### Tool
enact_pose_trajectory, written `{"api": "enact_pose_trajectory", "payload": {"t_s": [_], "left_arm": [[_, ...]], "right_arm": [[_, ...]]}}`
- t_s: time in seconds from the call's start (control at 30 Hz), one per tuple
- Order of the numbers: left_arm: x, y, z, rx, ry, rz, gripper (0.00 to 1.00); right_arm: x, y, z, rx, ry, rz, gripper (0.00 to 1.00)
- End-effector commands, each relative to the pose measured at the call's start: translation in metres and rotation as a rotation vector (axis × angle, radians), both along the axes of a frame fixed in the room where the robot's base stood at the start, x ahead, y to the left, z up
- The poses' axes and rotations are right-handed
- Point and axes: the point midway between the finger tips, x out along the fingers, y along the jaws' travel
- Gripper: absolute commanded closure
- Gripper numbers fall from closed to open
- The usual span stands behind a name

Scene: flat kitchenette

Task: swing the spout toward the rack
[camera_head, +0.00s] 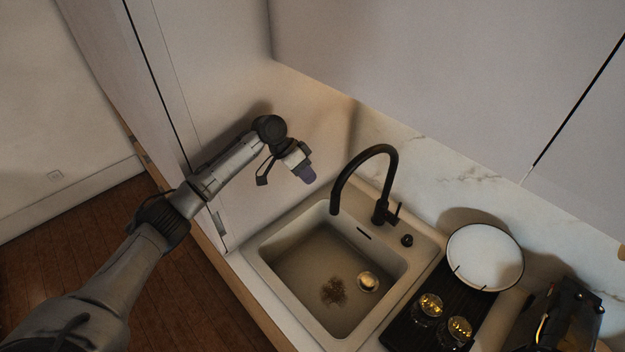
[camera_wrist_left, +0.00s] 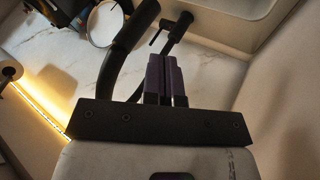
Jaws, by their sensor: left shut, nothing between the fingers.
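The black faucet has a tall curved spout (camera_head: 378,150) that arches to the left, its tip hanging over the left back part of the sink. Its side lever (camera_head: 395,214) is at the base, right of the spout. The dark rack (camera_head: 404,331) is right of the sink, holding a white plate and glasses. My left gripper (camera_head: 307,175) is shut and empty, left of the spout and apart from it in the head view. In the left wrist view, its purple fingers (camera_wrist_left: 166,78) are together, and the spout (camera_wrist_left: 134,28) passes beside and behind them. My right gripper is not in view.
The beige sink (camera_head: 300,262) has brown residue (camera_head: 333,291) and a round drain (camera_head: 368,281). The white plate (camera_head: 485,257) and two glasses (camera_head: 431,305) are on the right. A dark object (camera_head: 562,318) stands beyond. Walls close in behind and left; the space above the basin is free.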

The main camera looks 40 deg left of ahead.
Motion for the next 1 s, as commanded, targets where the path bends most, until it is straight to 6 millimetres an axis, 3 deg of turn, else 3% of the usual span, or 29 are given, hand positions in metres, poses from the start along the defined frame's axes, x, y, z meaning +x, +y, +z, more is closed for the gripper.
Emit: {"api": "enact_pose_trajectory", "payload": {"t_s": [0.5,1.0], "left_arm": [[0.019,-0.039,-0.058,0.002,0.001,0.000,1.00],[0.021,-0.045,-0.067,0.002,0.000,0.000,1.00]], "right_arm": [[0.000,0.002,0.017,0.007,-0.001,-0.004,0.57],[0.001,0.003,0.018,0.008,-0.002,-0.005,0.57]]}}
